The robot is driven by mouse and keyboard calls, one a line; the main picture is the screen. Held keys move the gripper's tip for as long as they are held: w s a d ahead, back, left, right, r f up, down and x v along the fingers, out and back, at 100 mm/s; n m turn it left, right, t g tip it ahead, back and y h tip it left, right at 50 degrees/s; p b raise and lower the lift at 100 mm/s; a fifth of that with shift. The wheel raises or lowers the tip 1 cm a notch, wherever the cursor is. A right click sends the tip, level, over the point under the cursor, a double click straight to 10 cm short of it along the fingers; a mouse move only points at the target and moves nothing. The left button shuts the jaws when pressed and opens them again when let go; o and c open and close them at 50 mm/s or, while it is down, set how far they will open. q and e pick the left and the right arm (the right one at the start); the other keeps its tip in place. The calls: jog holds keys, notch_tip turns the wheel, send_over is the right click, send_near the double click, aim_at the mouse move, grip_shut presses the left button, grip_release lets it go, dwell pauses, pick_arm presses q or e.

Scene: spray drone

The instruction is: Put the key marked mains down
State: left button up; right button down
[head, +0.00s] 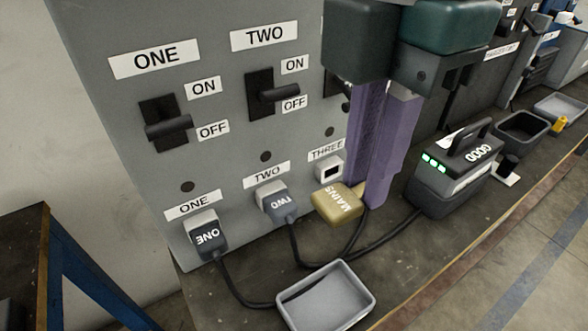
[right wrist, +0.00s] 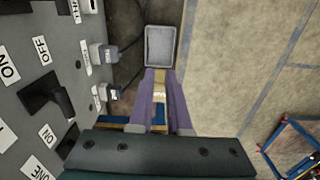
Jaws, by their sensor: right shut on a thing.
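The key marked MAINS (head: 337,203) is a tan-yellow block with white lettering. My right gripper (head: 370,200) comes down from the top with purple fingers and is shut on its right end. The key is just below the empty socket marked THREE (head: 330,170), close in front of the grey panel; I cannot tell whether it touches the bench (head: 245,288). In the right wrist view part of the key (right wrist: 160,88) shows between the fingers (right wrist: 160,76). My left gripper is not in view.
Plugs ONE (head: 207,236) and TWO (head: 277,203) sit in their sockets, with black cables trailing on the bench. A grey tray (head: 325,297) stands at the front. Dark and grey bins are further right.

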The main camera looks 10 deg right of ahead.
jog(key=b, duration=0.3)
send_over(334, 300)
notch_tip(334, 300, down, 16)
jog(key=shift+f, duration=0.1)
notch_tip(334, 300, down, 4)
jog(key=shift+f+b, duration=0.1)
jog(key=shift+b, duration=0.6)
jog(key=shift+f, duration=0.45)
jog(key=c, duration=0.9)
grip_release()
jog(key=shift+o, duration=0.2)
jog(key=shift+r, duration=0.1)
